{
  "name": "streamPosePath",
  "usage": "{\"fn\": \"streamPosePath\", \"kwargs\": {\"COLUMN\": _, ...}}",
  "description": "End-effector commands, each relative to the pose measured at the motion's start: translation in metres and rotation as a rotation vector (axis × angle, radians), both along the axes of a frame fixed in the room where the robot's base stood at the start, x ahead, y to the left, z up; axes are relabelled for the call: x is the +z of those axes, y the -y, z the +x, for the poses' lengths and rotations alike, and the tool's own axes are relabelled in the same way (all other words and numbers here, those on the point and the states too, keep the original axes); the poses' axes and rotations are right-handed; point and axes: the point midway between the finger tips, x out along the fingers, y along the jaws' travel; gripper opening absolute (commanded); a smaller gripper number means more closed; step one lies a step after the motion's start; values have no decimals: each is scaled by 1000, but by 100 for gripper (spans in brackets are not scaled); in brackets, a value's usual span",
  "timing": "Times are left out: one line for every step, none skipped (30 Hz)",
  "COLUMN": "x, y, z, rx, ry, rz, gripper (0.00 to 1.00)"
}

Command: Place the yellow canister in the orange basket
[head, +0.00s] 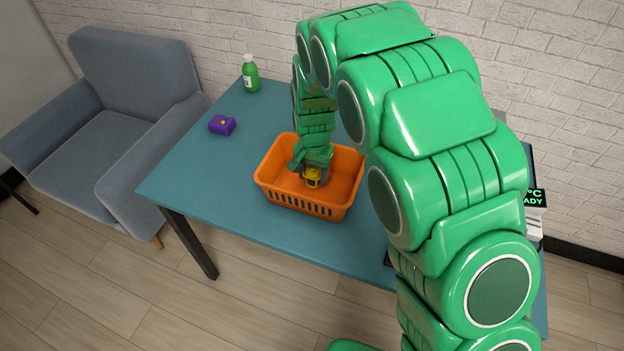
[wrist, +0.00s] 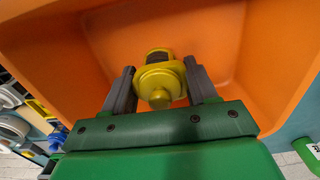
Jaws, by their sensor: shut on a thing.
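The orange basket (head: 338,206) stands on the blue-green table, and its inside fills most of the wrist view (wrist: 215,40). My gripper (head: 312,172) is down inside the basket. In the wrist view my gripper (wrist: 160,85) has its two dark fingers on either side of the yellow canister (wrist: 160,78) and is shut on it. The canister also shows in the head view (head: 313,177), within the basket walls. I cannot tell whether the canister touches the basket floor.
A grey armchair (head: 130,110) is beside the table. My arm hides much of the table's right part. A device with a display (head: 535,198) shows at the right.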

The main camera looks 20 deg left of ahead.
Motion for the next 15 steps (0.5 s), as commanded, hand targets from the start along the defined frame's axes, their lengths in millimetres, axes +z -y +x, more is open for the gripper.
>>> {"fn": "streamPosePath", "kwargs": {"x": -3, "y": -2, "z": 3, "rx": 0, "ry": 1, "rz": 1, "gripper": 26}}
{"fn": "streamPosePath", "kwargs": {"x": -5, "y": -3, "z": 4, "rx": 0, "ry": 1, "rz": 1, "gripper": 26}}
{"fn": "streamPosePath", "kwargs": {"x": -7, "y": -4, "z": 6, "rx": 1, "ry": 2, "rz": 1, "gripper": 26}}
{"fn": "streamPosePath", "kwargs": {"x": -8, "y": -5, "z": 7, "rx": 1, "ry": 2, "rz": 1, "gripper": 26}}
{"fn": "streamPosePath", "kwargs": {"x": -9, "y": -5, "z": 7, "rx": 1, "ry": 2, "rz": 1, "gripper": 26}}
{"fn": "streamPosePath", "kwargs": {"x": -10, "y": -6, "z": 8, "rx": 1, "ry": 2, "rz": 1, "gripper": 26}}
{"fn": "streamPosePath", "kwargs": {"x": -10, "y": -6, "z": 8, "rx": 1, "ry": 2, "rz": 1, "gripper": 26}}
{"fn": "streamPosePath", "kwargs": {"x": -11, "y": -6, "z": 9, "rx": 1, "ry": 2, "rz": 1, "gripper": 26}}
{"fn": "streamPosePath", "kwargs": {"x": -11, "y": -6, "z": 9, "rx": 1, "ry": 2, "rz": 1, "gripper": 26}}
{"fn": "streamPosePath", "kwargs": {"x": -12, "y": -7, "z": 9, "rx": 1, "ry": 1, "rz": 1, "gripper": 26}}
{"fn": "streamPosePath", "kwargs": {"x": -14, "y": -7, "z": 10, "rx": 1, "ry": 1, "rz": 1, "gripper": 26}}
{"fn": "streamPosePath", "kwargs": {"x": -16, "y": -8, "z": 11, "rx": 1, "ry": 1, "rz": 0, "gripper": 26}}
{"fn": "streamPosePath", "kwargs": {"x": -18, "y": -8, "z": 12, "rx": 1, "ry": 0, "rz": 0, "gripper": 26}}
{"fn": "streamPosePath", "kwargs": {"x": -21, "y": -9, "z": 13, "rx": 1, "ry": -1, "rz": -1, "gripper": 26}}
{"fn": "streamPosePath", "kwargs": {"x": -27, "y": -9, "z": 12, "rx": 1, "ry": -1, "rz": -1, "gripper": 26}}
